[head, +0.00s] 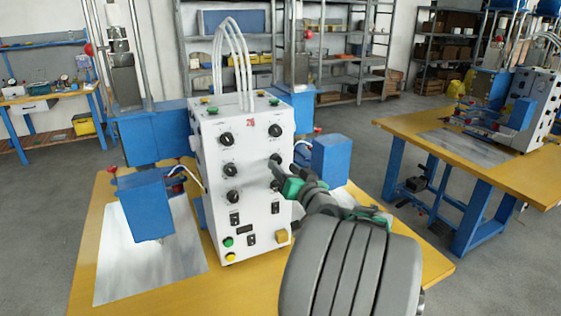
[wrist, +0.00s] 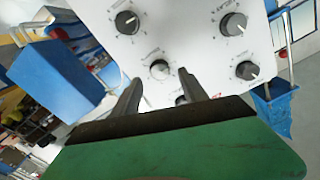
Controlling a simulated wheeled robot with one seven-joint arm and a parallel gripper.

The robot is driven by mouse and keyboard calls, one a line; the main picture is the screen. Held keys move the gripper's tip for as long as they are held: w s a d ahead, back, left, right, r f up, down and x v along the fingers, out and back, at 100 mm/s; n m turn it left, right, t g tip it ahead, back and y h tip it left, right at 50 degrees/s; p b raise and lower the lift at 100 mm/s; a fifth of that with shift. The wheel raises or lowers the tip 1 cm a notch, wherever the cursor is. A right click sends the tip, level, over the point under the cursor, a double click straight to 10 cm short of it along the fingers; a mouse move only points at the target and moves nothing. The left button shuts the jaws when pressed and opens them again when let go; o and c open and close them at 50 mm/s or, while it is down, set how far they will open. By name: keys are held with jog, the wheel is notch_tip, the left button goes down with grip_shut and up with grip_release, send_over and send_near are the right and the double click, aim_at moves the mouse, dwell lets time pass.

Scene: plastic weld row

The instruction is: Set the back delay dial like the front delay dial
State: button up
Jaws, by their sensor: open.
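A white control box (head: 243,165) stands on the yellow table, with black dials in two columns on its front. The left column has an upper dial (head: 226,139), a middle dial (head: 230,170) and a lower dial (head: 233,197). An upper right dial (head: 275,131) is in clear view. Labels are too small to read, so I cannot tell which dials are the front and back delay dials. My gripper (head: 276,173) is open at the right column and partly hides its dials. In the wrist view, one dial (wrist: 160,69) shows between the fingertips (wrist: 158,84), with no clear contact.
Blue blocks (head: 147,204) (head: 331,160) flank the box. White hoses (head: 235,60) rise from its top. Another machine table (head: 480,150) stands at right.

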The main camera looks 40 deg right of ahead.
aim_at(278, 161)
jog(key=x, duration=0.3)
jog(key=shift+w, duration=0.2)
jog(key=shift+c, duration=0.2)
grip_shut()
